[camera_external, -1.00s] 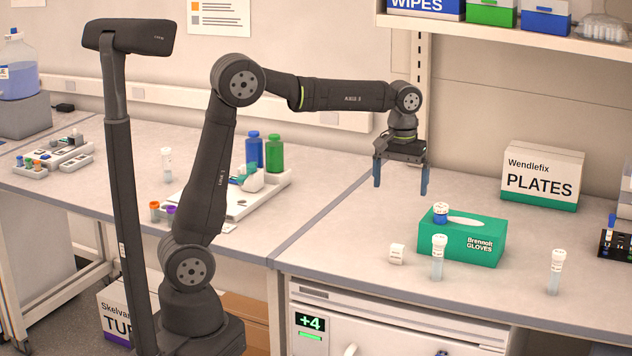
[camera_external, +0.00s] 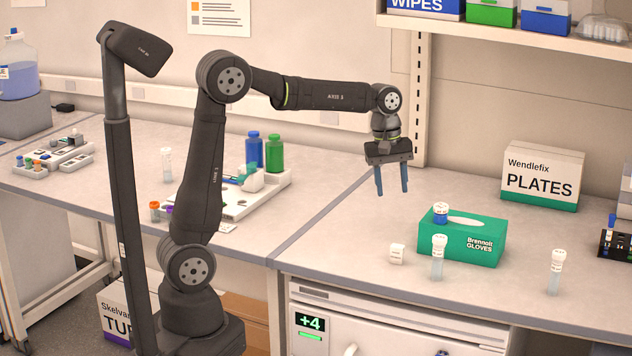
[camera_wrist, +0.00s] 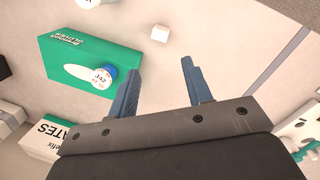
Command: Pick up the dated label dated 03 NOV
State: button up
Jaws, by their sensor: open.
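A small white block-like piece with faint print (camera_external: 397,253) stands on the bench left of the green glove box. It may be the dated label, but I cannot read a date on it. It also shows in the wrist view (camera_wrist: 160,33), beyond my fingertips. My gripper (camera_external: 391,192) points down, open and empty, high above the bench behind this piece. Its two blue fingers also show apart in the wrist view (camera_wrist: 160,68), with nothing between them.
The green glove box (camera_external: 482,240) carries a blue, white-capped container (camera_external: 440,213). White-capped tubes stand in front (camera_external: 438,257) and at right (camera_external: 557,273). A plates box (camera_external: 541,178) stands behind. Bench left of the white piece is clear.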

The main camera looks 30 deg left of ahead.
jog(key=a+n+h, duration=0.2)
jog(key=a+n, duration=0.1)
jog(key=n, duration=0.9)
send_near(392, 248)
jog(key=shift+h, duration=0.4)
jog(key=x, duration=0.2)
jog(key=s+x, duration=0.1)
jog(key=x, duration=0.2)
jog(key=shift+f, duration=0.15)
jog(key=f, duration=0.2)
jog(key=d+f, duration=0.1)
jog(key=f, duration=0.1)
jog(key=shift+w+f, duration=0.1)
jog(key=shift+w, duration=0.3)
jog(key=shift+d+f, duration=0.2)
jog(key=shift+f, duration=0.3)
grip_shut()
jog(key=shift+r, duration=0.1)
